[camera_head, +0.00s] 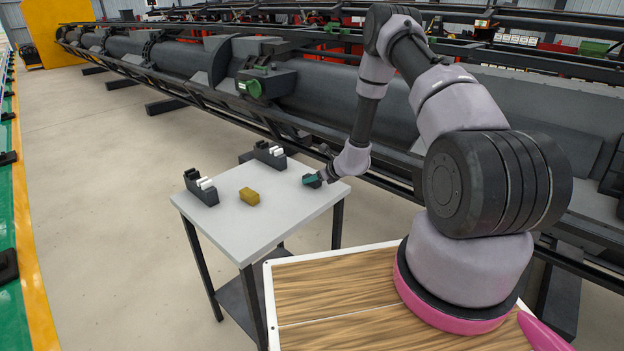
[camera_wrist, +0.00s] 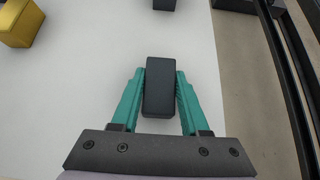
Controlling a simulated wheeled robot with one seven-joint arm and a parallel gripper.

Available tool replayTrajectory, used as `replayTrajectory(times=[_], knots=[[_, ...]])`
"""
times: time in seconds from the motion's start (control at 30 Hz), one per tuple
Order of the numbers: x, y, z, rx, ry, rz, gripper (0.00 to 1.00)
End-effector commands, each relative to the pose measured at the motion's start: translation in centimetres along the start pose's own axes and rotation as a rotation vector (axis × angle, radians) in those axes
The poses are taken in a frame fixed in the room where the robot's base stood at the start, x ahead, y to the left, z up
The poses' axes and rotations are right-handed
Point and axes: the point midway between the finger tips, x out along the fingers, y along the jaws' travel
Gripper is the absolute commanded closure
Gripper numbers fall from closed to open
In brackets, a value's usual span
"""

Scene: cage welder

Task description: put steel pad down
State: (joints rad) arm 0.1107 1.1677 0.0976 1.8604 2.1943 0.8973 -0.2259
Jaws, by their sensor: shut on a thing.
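The steel pad, a dark grey block (camera_wrist: 160,88), is clamped between the teal fingers of my gripper (camera_wrist: 160,100) in the wrist view. In the head view my gripper (camera_head: 313,181) is low over the right part of the small white table (camera_head: 245,225). The pad is small there and partly hidden by the fingers. I cannot tell whether it touches the tabletop.
A yellow block (camera_head: 249,196) stands mid-table. Two dark holders with white and black pieces stand at the left (camera_head: 201,188) and the back (camera_head: 270,154). The table's front is clear. A long dark machine (camera_head: 320,90) runs behind the table.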

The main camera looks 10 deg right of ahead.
Motion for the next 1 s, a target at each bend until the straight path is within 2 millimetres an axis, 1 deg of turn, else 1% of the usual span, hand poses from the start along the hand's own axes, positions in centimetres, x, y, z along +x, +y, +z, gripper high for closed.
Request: replayTrajectory(times=[0.27, 0.3, 0.37, 0.4, 0.67, 0.77, 0.87, 1.0], knots=[[0.1, 0.0, 0.0, 0.000, -0.002, 0.000, 1.00], [0.1, 0.0, -0.1, 0.000, -0.001, 0.000, 0.51], [0.1, 0.0, -0.1, 0.000, -0.001, -0.001, 0.29], [0.1, 0.0, -0.1, 0.000, -0.001, -0.001, 0.25], [0.1, 0.0, -0.1, 0.000, -0.001, -0.001, 0.25], [-0.2, -0.1, 0.2, 0.000, -0.001, -0.001, 0.25], [-1.4, -0.1, 0.2, 0.000, 0.000, -0.002, 0.25], [-4.3, -0.1, 0.2, 0.001, 0.000, -0.003, 0.25]])
